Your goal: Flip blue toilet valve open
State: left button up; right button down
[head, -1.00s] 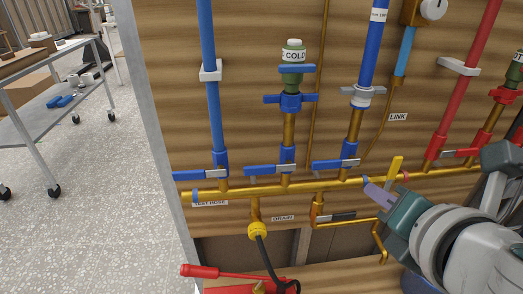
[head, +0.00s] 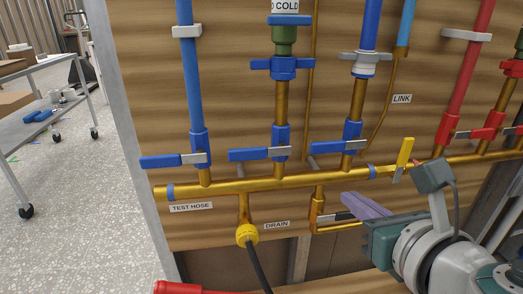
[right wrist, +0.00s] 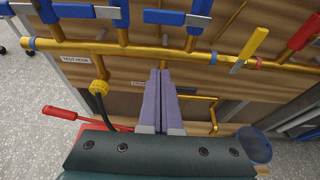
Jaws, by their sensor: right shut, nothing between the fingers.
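Three blue lever valves sit on vertical pipes above a gold horizontal pipe (head: 240,187): a left one (head: 160,161), a middle one (head: 245,154) and a right one (head: 325,148). Their levers lie sideways, across the pipes. No readable label tells me which is the toilet valve. My right gripper (head: 352,200) is shut and empty, below the gold pipe and below the right blue lever. In the right wrist view its purple fingers (right wrist: 160,75) are together, just below the gold pipe and apart from the blue levers (right wrist: 178,18). My left gripper is not in view.
A yellow lever (head: 405,151) stands upright on the gold pipe, right of my gripper. Red valves (head: 488,131) are farther right. A yellow drain fitting (head: 247,235) with a black hose hangs at lower left. A trolley (head: 40,130) stands far left.

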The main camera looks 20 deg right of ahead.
aim_at(339, 146)
jog(key=b+x, duration=0.3)
jog(key=x, duration=0.7)
jog(key=shift+s+a+f, duration=0.1)
jog(key=shift+f, duration=0.05)
notch_tip(339, 146, up, 4)
jog(key=shift+s+r+p, duration=0.1)
jog(key=shift+r+p, duration=0.05)
jog(key=shift+p, duration=0.95)
jog(key=shift+r, duration=0.1)
